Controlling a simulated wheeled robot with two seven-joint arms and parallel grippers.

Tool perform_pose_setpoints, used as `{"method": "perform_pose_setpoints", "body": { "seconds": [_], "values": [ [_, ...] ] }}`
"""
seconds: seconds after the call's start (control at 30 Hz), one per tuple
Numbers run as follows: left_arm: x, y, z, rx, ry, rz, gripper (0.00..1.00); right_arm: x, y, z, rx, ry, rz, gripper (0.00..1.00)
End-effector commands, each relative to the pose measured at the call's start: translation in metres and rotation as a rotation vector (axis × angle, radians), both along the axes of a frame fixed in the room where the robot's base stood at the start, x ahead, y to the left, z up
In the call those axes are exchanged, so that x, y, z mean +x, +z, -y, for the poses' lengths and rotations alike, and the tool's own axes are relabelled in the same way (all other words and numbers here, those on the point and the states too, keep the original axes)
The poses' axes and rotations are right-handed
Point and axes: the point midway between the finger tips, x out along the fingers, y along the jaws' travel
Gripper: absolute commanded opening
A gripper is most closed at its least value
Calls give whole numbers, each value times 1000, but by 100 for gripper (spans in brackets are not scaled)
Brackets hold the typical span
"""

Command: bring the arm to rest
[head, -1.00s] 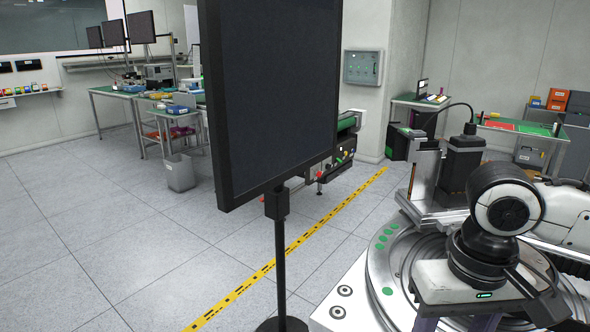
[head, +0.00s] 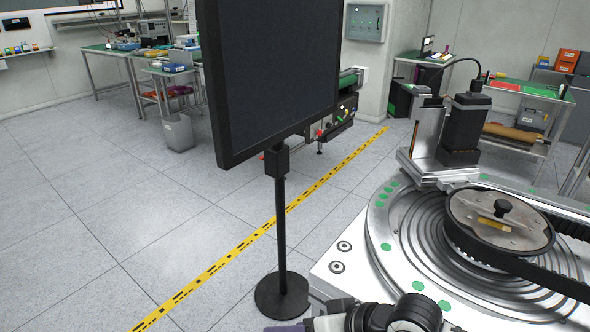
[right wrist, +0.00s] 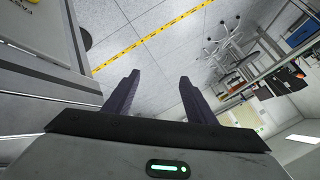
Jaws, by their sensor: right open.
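In the right wrist view my right gripper (right wrist: 158,98) is open. Its two dark purple fingers stand well apart with nothing between them, and pale floor tiles show past the tips. In the head view only a black and silver part of my arm shows at the bottom edge, below the machine's white base. The fingers cannot be made out clearly there. My left gripper is in neither view now.
A round metal turntable machine (head: 403,262) with a belt fills the lower right. A black screen on a stand (head: 281,298) stands close in front. Yellow tape (head: 232,255) crosses the floor. The floor at left is clear, with a grey bin (head: 178,132) farther back.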

Motion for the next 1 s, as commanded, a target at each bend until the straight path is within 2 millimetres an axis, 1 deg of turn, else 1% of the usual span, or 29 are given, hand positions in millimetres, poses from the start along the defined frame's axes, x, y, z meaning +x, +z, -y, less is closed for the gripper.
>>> {"method": "perform_pose_setpoints", "body": {
  "seconds": [0.03, 0.13, 0.17, 0.27, 0.3, 0.37, 0.4, 0.47, 0.5, 0.53, 0.6, 0.7, 0.73, 0.8, 1.0],
  "values": [
    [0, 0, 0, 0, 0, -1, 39, -5, -16, -1, 28, -31, 15, 51],
    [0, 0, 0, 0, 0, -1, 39, -7, -43, 9, 46, -105, 79, 51],
    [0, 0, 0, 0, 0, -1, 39, -9, -52, 14, 44, -128, 96, 51],
    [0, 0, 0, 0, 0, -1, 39, -21, -85, 38, 7, -207, 151, 51],
    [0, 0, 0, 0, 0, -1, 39, -28, -99, 51, -20, -237, 169, 51],
    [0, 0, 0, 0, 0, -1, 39, -44, -122, 71, -72, -278, 192, 51],
    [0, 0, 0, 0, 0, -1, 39, -55, -136, 86, -112, -301, 206, 51],
    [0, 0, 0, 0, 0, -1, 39, -75, -156, 107, -177, -326, 221, 51],
    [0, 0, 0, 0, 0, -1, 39, -89, -167, 120, -220, -336, 227, 51],
    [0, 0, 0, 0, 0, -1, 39, -99, -174, 129, -252, -341, 233, 51],
    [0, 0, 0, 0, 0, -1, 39, -120, -188, 147, -316, -346, 241, 51],
    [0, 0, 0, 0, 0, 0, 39, -139, -198, 164, -377, -344, 247, 51],
    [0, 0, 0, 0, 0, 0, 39, -143, -200, 167, -388, -342, 248, 51],
    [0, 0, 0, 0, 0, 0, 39, -148, -202, 171, -405, -340, 251, 51],
    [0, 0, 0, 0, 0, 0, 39, -148, -202, 171, -405, -340, 251, 51]
  ]
}}
